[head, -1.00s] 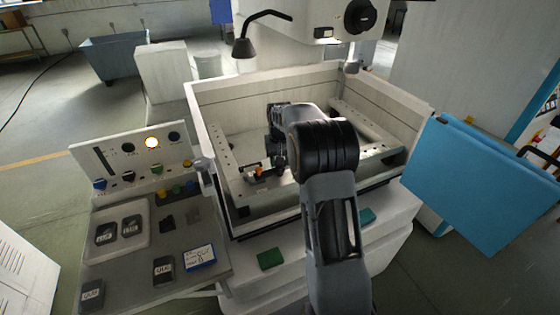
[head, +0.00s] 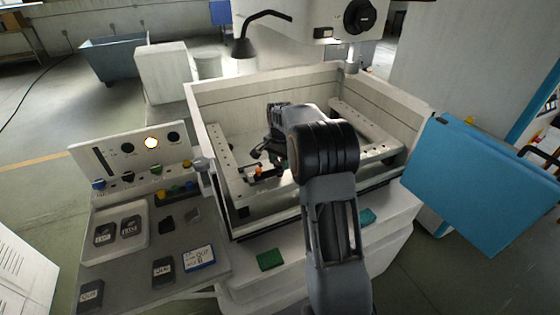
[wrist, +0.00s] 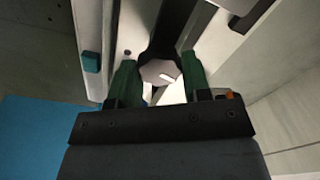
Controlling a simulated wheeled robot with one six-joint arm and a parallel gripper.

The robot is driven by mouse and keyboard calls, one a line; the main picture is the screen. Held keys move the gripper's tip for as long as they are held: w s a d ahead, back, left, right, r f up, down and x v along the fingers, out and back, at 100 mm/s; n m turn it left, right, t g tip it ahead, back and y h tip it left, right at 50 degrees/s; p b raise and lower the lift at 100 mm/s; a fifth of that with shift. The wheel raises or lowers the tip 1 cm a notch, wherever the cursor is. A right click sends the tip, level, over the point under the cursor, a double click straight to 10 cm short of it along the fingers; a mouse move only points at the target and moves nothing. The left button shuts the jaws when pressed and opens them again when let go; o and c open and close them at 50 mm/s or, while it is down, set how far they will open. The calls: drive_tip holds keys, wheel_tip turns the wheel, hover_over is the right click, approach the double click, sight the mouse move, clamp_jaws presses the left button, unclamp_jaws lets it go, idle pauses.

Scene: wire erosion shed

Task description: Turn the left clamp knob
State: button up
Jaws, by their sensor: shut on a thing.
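The left clamp knob (wrist: 160,72) shows in the wrist view as a dark body with a pale, many-sided end face carrying a short white mark. My gripper (wrist: 159,66) has its two green-padded fingers on either side of the knob and is shut on it. In the head view my gripper (head: 262,160) is at the left side of the open machine tank (head: 222,192), over the left rail. The knob is too small and too covered by my gripper there to make out. A small orange part (head: 258,172) shows beside it.
The tank walls surround my gripper closely on the left and front. A control console (head: 130,150) with labelled dark pads stands to the left. A blue panel (head: 485,185) stands to the right. A lamp (head: 245,46) hangs over the back wall.

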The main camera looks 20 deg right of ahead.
sight(280, 162)
drive_tip(key=shift+m, duration=0.5)
drive_tip(key=o, duration=0.9)
drive_tip(key=shift+o, duration=0.2)
drive_tip(key=shift+r, duration=0.15)
wheel_tip(280, 162, up, 14)
drive_tip(key=shift+f+b, duration=0.2)
drive_tip(key=shift+b, duration=0.25)
